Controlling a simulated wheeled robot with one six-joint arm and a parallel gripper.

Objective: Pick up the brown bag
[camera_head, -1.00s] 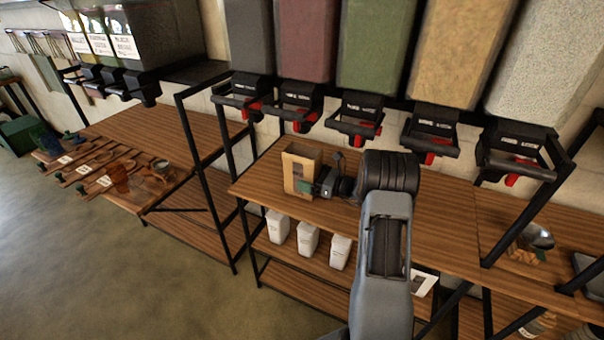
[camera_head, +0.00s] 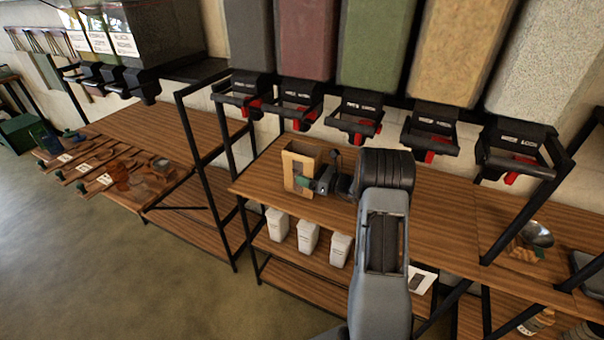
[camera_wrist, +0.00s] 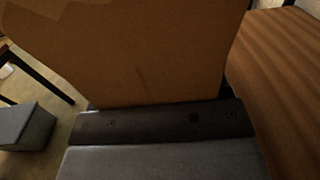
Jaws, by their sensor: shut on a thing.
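The brown bag (camera_head: 300,166) stands upright on the wooden shelf top, below the row of dispensers. It has an open top and a window on its front. My gripper (camera_head: 312,184) is at the bag's right side and is shut on it. In the wrist view the bag (camera_wrist: 140,50) fills the upper middle, right against the dark gripper finger (camera_wrist: 155,122). The other finger cannot be made out there. I cannot tell whether the bag's base touches the shelf.
Several dispensers with black and red spouts (camera_head: 360,115) hang above the shelf top (camera_head: 255,190). A black frame post (camera_head: 195,150) rises at the left. A metal scoop (camera_head: 537,234) lies at the right.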

